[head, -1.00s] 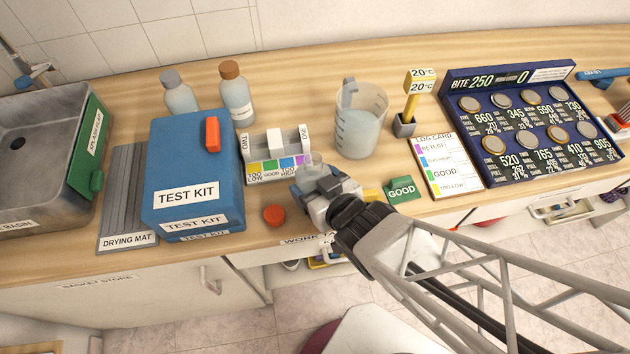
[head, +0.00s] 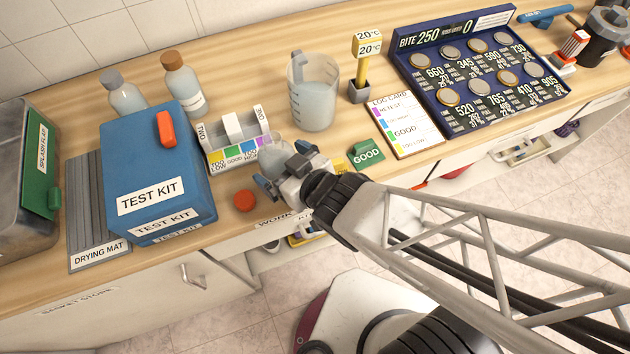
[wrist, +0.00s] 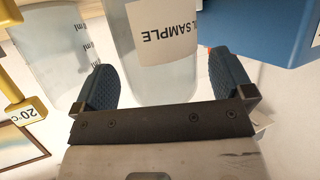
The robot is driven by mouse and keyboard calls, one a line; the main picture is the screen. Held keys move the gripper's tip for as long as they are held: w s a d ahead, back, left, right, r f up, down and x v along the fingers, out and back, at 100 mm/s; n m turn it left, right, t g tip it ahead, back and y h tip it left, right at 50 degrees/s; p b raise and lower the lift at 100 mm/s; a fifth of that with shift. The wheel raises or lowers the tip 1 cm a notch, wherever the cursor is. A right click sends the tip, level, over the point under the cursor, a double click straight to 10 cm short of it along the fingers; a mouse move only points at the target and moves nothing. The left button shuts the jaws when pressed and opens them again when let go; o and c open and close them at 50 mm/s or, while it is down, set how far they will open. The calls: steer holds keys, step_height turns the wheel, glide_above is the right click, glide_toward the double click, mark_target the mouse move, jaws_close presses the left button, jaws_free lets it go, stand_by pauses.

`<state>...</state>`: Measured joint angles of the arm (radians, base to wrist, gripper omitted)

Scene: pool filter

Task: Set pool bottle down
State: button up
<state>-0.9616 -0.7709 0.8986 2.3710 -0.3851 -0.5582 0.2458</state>
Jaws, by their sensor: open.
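The pool bottle (wrist: 165,70) is clear, with a white label of which "L SAMPLE" can be read, upside down in the wrist view. It stands between the two blue fingers of my gripper (wrist: 165,88), with a gap showing at each side. In the head view my gripper (head: 284,166) is low over the front of the worktop, just right of the colour scale. There the bottle (head: 275,153) is mostly hidden behind the gripper. Whether its base touches the worktop is hidden.
An orange cap (head: 243,200) lies left of my gripper. The colour-scale stand (head: 233,140) and blue test kit (head: 155,165) are to the left. A measuring jug (head: 313,100) stands behind. A green GOOD block (head: 366,154) and log card (head: 405,125) are right.

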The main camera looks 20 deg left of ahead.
steer(key=v, duration=0.8)
steer(key=shift+s+d, duration=0.15)
steer(key=shift+d, duration=0.15)
steer(key=shift+d+r, duration=0.1)
steer(key=shift+r, duration=0.05)
steer(key=shift+s+d+r, duration=0.25)
steer(key=shift+d, duration=0.25)
steer(key=shift+d, duration=0.15)
stand_by(0.7)
steer(key=w+d+r+m+t+h, duration=0.25)
steer(key=w+d+m+h, duration=0.2)
steer(key=w+d, duration=0.25)
steer(key=w+d+r+m+t+h, duration=0.1)
steer(key=w+d+r+m+h, duration=0.2)
steer(key=w+d+r+h, duration=0.25)
steer(key=d+r+m+g+h, duration=0.1)
steer(key=d+r+m+g, duration=0.2)
steer(key=d, duration=0.5)
steer(key=s+d+r+m+g+h, duration=0.1)
steer(key=d+r+m+g, duration=0.2)
steer(key=d, duration=0.5)
steer(key=shift+r, duration=0.2)
